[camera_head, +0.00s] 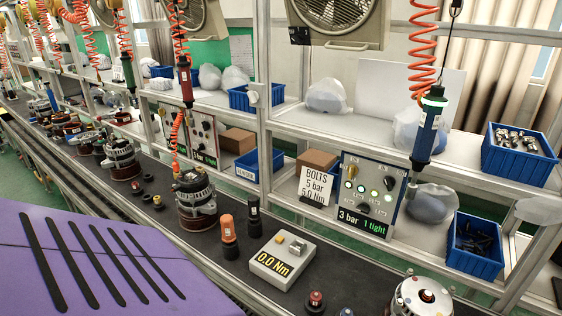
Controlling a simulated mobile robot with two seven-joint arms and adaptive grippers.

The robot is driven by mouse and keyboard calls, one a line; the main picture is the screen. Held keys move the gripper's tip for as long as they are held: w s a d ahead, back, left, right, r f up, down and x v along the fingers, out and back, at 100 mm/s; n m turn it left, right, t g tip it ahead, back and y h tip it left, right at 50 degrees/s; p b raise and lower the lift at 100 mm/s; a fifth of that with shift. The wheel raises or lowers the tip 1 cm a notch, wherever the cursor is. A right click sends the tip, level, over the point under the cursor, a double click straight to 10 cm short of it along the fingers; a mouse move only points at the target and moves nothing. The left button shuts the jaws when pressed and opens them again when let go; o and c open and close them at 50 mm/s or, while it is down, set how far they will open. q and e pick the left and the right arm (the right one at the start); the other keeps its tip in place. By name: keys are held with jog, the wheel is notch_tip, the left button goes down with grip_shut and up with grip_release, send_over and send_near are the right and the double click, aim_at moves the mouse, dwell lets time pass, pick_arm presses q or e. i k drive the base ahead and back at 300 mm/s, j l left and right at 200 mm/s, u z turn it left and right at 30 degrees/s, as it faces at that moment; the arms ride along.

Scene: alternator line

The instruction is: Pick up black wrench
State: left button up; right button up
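A black upright tool (255,216), which looks like the black wrench, stands on the dark conveyor line near the middle of the head view. It stands just behind and to the right of a similar orange-topped tool (228,230). A small gap shows between their upper parts. Its lower end is dark against the belt and hard to make out. Neither of my grippers shows in the head view.
A grey torque tester (282,262) reading 0.0 Nm sits right of the tools. An alternator (195,200) stands to their left, another (421,298) at the front right. A blue driver (429,130) hangs above. A control box (368,195) stands behind.

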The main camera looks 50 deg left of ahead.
aim_at(254, 215)
jog(key=u, duration=1.75)
jog(key=k+z, duration=0.15)
jog(key=z, duration=1)
jog(key=i+j, duration=0.1)
jog(key=i, duration=0.15)
jog(key=i+j+z, duration=0.15)
jog(key=i, duration=0.15)
jog(key=l+u, duration=0.1)
jog(key=u, duration=0.35)
jog(key=k+u, duration=0.1)
jog(key=u, duration=0.35)
jog(key=k+l+u, duration=0.1)
jog(key=u, duration=0.4)
